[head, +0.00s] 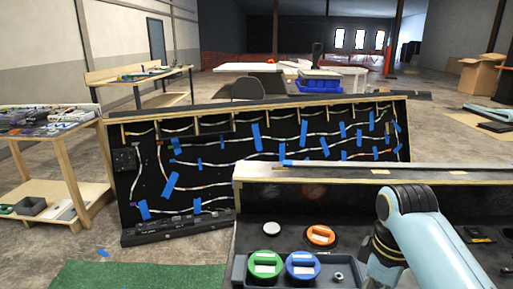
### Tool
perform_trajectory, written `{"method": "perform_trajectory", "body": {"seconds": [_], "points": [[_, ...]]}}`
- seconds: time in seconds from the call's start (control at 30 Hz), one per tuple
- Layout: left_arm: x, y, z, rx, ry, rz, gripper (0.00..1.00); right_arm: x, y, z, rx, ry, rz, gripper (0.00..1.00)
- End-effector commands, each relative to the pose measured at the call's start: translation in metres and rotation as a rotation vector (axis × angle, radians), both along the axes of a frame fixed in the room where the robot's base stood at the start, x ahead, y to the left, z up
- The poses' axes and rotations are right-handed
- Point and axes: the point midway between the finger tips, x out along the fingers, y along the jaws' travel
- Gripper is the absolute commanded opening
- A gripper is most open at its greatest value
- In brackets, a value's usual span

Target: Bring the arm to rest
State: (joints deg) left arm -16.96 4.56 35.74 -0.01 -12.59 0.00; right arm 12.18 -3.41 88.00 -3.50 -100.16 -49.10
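One of my arms (425,235), light blue with dark joints, comes in from the lower right and bends near the console's right part. Its gripper is hidden or out of frame. My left arm and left gripper do not show. The console (370,196) stands in front of me with a dark face and a pale wooden top edge. On it are a green round button (265,264), a blue round button (303,265), an orange round button (320,235) and a white round piece (271,229).
A black panel (230,165) with wires and blue tape leans behind the console. A wooden cart (75,165) stands at the left, and a workbench (150,85) is behind it. Cardboard boxes (480,75) are at the far right. A green mat (135,275) lies at front left.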

Motion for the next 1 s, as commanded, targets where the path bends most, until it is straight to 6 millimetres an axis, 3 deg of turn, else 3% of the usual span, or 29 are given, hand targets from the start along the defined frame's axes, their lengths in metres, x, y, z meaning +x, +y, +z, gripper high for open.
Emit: {"method": "perform_trajectory", "body": {"seconds": [0.37,0.57,0.77,1.0], "points": [[0.003,0.000,-0.021,0.000,-0.004,0.000,0.29,-0.050,-0.009,-0.063,-0.015,0.112,-0.001,0.44],[-0.007,0.000,-0.038,0.000,0.010,0.000,0.29,-0.095,-0.017,-0.123,-0.029,0.204,-0.004,0.44],[-0.011,0.000,-0.063,0.001,0.018,0.000,0.29,-0.163,-0.030,-0.216,-0.053,0.283,-0.057,0.44],[-0.014,0.001,-0.101,0.001,0.023,0.000,0.29,-0.303,-0.058,-0.364,-0.108,0.304,-0.251,0.44]]}}
